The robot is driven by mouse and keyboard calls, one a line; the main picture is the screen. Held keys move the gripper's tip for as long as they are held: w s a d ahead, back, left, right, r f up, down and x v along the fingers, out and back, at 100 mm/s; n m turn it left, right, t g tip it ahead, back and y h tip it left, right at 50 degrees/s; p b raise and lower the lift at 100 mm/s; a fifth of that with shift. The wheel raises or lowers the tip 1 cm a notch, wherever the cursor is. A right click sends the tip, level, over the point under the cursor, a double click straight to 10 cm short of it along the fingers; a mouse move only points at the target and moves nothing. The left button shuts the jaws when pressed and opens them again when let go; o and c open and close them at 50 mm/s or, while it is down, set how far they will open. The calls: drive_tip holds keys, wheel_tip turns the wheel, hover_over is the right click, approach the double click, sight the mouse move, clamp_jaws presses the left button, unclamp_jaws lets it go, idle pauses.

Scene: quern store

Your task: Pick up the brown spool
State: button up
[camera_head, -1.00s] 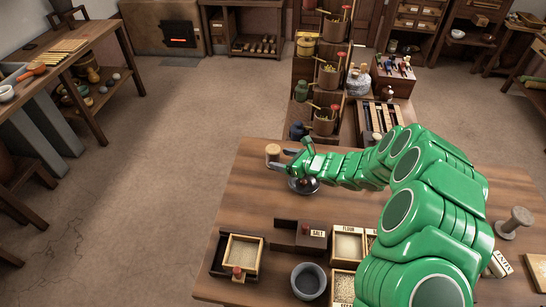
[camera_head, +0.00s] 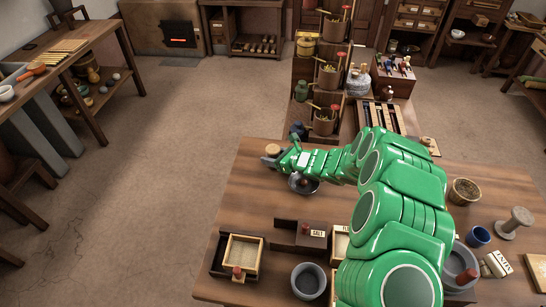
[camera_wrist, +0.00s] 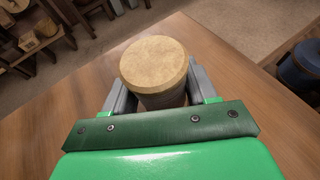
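The brown spool (camera_head: 272,149) stands near the table's far left corner, a short cylinder with a pale tan round top. In the wrist view the spool (camera_wrist: 155,66) sits between the two fingers, its top toward the camera. My gripper (camera_head: 277,157) is at the spool in the head view; its fingers (camera_wrist: 162,92) lie on either side of it, apart from each other. Whether they press on the spool cannot be told. The spool's lower part is largely hidden by the gripper.
A dark bowl (camera_head: 302,184) stands beneath my wrist. A greyish spool (camera_head: 514,222), a blue cup (camera_head: 478,236) and a filled pot (camera_head: 464,191) stand on the right. Open wooden boxes (camera_head: 241,258) and a grey bowl (camera_head: 308,281) are at the front. Tiered shelves (camera_head: 330,75) rise behind the table.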

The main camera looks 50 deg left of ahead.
drive_tip(key=c, duration=0.6)
drive_tip(key=shift+c, duration=0.2)
drive_tip(key=shift+r, duration=0.1)
